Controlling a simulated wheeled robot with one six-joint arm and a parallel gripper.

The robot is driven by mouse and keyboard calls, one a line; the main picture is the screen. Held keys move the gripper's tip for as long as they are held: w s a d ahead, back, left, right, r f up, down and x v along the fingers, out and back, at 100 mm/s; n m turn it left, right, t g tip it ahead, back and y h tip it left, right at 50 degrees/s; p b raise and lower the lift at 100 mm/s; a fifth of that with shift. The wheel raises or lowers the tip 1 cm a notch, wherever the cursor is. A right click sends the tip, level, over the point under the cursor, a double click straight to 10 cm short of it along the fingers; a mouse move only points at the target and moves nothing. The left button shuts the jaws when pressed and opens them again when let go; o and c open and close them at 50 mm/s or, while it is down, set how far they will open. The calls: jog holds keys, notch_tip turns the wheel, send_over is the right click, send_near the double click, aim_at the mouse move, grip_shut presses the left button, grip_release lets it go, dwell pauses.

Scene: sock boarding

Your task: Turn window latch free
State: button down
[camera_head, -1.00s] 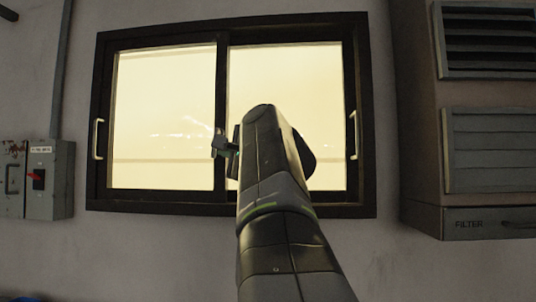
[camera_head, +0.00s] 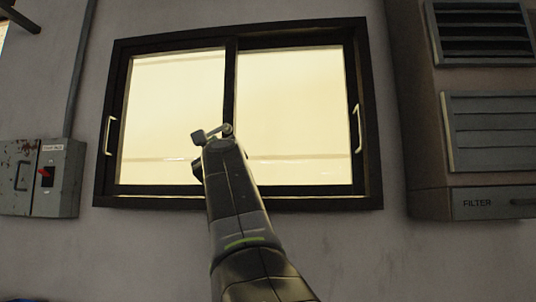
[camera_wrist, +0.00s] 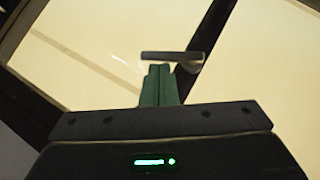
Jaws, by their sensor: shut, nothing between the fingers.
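The window latch (camera_head: 213,132) sits on the dark middle upright of the window in the head view. Its lever reaches left and slightly down from a round pivot on the upright. In the wrist view the latch (camera_wrist: 165,55) is a dark grey bar lying across, with its pivot at the right end. My gripper (camera_wrist: 158,72) is shut and empty, its green fingers just below the bar. I cannot tell whether they touch it. In the head view my arm hides the fingers.
The window frame (camera_head: 240,203) is dark, with a pale handle (camera_head: 108,135) at the left and another (camera_head: 357,129) at the right. A grey switch box (camera_head: 58,178) is on the wall at left. A vented filter cabinet (camera_head: 480,203) stands out at right.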

jog(key=s+d+f+m+t+h+b, duration=0.1)
jog(key=s+f+m+t+h+b, duration=0.2)
jog(key=s+f+m+h+b, duration=0.3)
notch_tip(320, 180, down, 4)
jog(key=s+m+b, duration=0.1)
jog(key=b, duration=0.4)
jog(key=shift+d+f+m, duration=0.15)
jog(key=shift+m, duration=0.15)
dwell(0.6)
